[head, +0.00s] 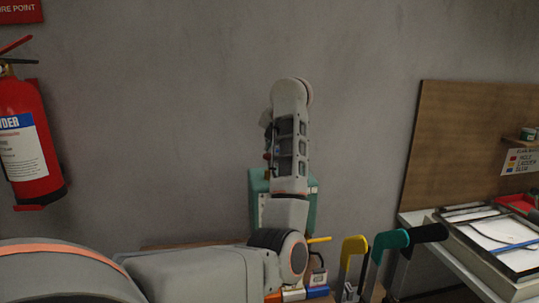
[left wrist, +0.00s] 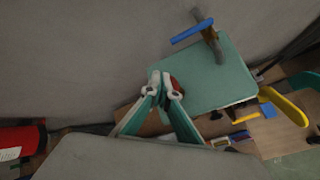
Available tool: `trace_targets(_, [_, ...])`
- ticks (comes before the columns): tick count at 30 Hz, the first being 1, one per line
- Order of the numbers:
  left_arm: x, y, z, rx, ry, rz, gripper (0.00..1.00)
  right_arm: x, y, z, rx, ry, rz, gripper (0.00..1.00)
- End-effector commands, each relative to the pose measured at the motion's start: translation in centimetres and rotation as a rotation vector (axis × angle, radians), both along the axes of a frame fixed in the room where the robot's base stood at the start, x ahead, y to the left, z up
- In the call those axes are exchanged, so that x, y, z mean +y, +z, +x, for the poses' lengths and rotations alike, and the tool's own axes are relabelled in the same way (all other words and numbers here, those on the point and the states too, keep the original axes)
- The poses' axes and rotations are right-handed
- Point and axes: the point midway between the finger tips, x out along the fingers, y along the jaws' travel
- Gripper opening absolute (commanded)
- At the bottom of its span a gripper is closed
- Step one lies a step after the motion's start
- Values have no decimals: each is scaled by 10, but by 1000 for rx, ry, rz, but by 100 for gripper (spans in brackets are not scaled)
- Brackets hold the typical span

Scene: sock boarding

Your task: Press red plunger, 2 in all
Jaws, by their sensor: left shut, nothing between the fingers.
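A teal box-shaped unit (head: 312,205) stands against the wall in the head view, largely hidden by my left arm. The left wrist view shows its teal face (left wrist: 212,88). A small dark red part (left wrist: 175,82), which looks like the red plunger, shows at the fingertips of my left gripper (left wrist: 163,93). The gripper is shut with nothing held, its tips close to the red part. I cannot tell whether they touch it or how far it is pressed. In the head view the gripper is mostly hidden by my arm. My right gripper is not in view.
Yellow (head: 354,246) and teal (head: 390,241) handled tools stand right of the unit. A blue handle on a grey post (left wrist: 192,31) shows at the unit. A fire extinguisher (head: 25,140) hangs at left. A tray (head: 490,262) sits on the right table.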

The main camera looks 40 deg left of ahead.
Motion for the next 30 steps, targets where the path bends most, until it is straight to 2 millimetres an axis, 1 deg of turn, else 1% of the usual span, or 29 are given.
trace_targets(30, [0,-13,0,1,-1,-2,0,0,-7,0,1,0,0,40])
